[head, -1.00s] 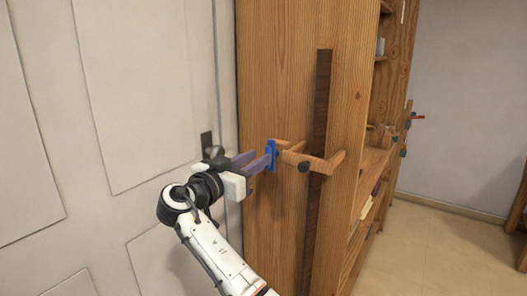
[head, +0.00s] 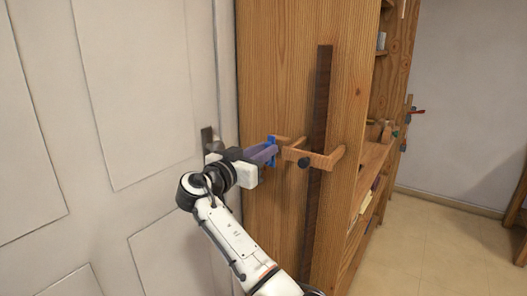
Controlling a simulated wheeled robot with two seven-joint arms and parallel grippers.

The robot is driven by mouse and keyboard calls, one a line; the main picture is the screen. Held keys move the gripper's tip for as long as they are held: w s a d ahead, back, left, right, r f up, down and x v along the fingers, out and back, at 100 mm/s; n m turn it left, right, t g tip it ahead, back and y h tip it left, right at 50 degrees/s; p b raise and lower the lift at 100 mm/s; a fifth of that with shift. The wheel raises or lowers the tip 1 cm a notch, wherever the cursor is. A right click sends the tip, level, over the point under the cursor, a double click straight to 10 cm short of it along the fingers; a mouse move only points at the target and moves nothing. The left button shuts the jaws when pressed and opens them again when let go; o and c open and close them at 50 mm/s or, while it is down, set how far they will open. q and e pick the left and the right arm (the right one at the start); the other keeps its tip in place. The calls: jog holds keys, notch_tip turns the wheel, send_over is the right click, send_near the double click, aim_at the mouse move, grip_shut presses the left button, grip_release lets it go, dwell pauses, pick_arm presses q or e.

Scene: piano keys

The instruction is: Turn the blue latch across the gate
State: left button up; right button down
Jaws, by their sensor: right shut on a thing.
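The blue latch (head: 272,139) shows as a small blue piece at the left end of a wooden bracket (head: 322,159) on the wooden panel's side. My right gripper (head: 271,151), with purple-grey fingers, reaches in from the lower left and is shut on the blue latch. The fingers hide much of the latch, so its exact angle is hard to tell. I cannot tell which part is the gate. My left gripper is out of view.
A white panelled door (head: 130,90) with a dark handle plate (head: 207,139) stands close on the left of my arm. The wooden cabinet (head: 275,60) has shelves with small items on its right side. Open floor (head: 440,235) lies at the right.

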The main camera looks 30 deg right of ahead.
jog(key=shift+n, duration=0.3)
jog(key=shift+w+a+f+n+p, duration=0.1)
jog(key=shift+w+f+n+p, duration=0.3)
jog(key=shift+n, duration=2.45)
jog(key=shift+w+a+f+n+p, duration=0.15)
jog(key=shift+n+p, duration=0.4)
jog(key=shift+n, duration=2.35)
jog(key=shift+w+a+f+n+p, duration=0.1)
jog(key=shift+w+f+n+p, duration=0.3)
jog(key=shift+n, duration=2.45)
jog(key=shift+s+r, duration=0.1)
jog(key=shift+s, duration=0.1)
jog(key=c, duration=1.8)
grip_release()
